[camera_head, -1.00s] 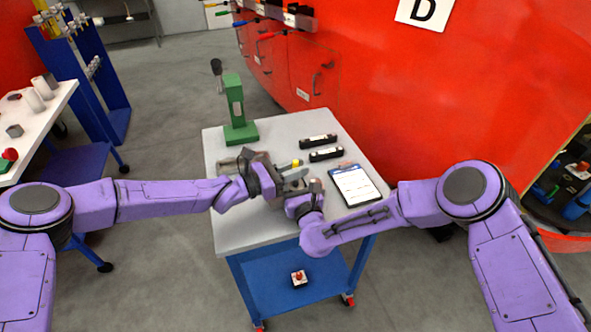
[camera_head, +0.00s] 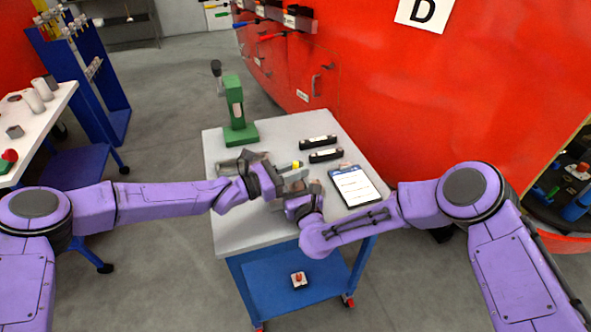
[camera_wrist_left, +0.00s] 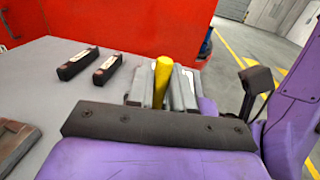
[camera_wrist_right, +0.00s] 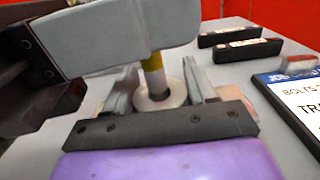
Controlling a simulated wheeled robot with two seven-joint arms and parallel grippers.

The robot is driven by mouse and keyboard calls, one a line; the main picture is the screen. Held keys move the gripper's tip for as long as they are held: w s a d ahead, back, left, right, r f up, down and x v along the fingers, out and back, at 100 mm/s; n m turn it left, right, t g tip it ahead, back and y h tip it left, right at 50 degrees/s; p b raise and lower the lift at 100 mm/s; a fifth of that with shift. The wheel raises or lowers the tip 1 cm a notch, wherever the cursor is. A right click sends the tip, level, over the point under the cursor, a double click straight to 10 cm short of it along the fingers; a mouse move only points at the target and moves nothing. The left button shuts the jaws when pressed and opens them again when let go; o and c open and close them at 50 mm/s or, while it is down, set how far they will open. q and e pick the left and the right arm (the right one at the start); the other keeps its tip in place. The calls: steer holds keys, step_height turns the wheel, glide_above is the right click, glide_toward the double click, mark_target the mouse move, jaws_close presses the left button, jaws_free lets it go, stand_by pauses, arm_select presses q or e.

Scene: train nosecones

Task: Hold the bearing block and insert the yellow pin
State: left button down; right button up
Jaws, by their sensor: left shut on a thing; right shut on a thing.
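The yellow pin (camera_wrist_left: 162,82) is upright between the fingers of my left gripper (camera_wrist_left: 163,90), which is shut on it. The pin's top also shows in the head view (camera_head: 297,164). In the right wrist view the yellow pin (camera_wrist_right: 153,62) stands over a pale round piece, the visible part of the bearing block (camera_wrist_right: 160,98). The pin's lower end meets the middle of this piece; I cannot tell how deep it sits. My right gripper (camera_wrist_right: 165,90) is shut on the bearing block. My left gripper's finger hides the pin's upper part there.
Two black bars (camera_head: 322,148) lie on the grey cart top (camera_head: 235,225). A tablet (camera_head: 355,188) lies at the right, and a green press (camera_head: 238,115) stands at the back left. The front of the cart top is clear. A red wall stands behind.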

arm_select(q)
steer(key=shift+f, duration=0.5)
steer(key=shift+f, duration=0.2)
steer(key=c, duration=0.9)
jaws_free()
steer(key=v, duration=1.2)
arm_select(e)
steer(key=o, duration=1.5)
steer(key=shift+o, duration=0.2)
